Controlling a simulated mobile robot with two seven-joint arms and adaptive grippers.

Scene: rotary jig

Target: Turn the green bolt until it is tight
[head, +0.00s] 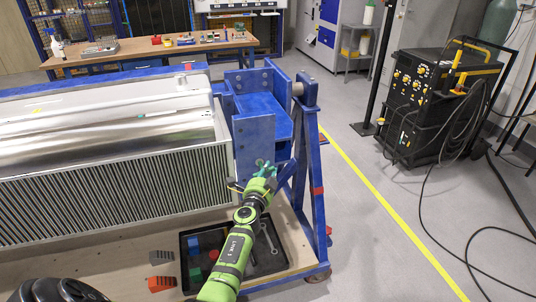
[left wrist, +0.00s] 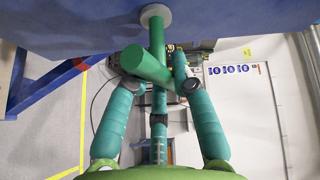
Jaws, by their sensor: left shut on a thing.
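The green bolt (left wrist: 156,33) shows in the left wrist view as a green rod rising to a pale round collar on the blue frame, with a thicker green bar (left wrist: 147,65) set across it at a slant. My left gripper (left wrist: 157,72) has teal fingers that close around the green bar and rod. In the head view my left gripper (head: 263,168) is at the lower front of the blue jig bracket (head: 254,145). The bolt is too small and covered there to make out clearly. My right gripper is not in view.
A silver finned unit (head: 110,185) fills the left of the blue frame. Below it, a black tray (head: 197,262) holds coloured blocks and a wrench. A red block (head: 160,283) and a grey block lie beside it. Open floor with a yellow line (head: 390,208) lies right.

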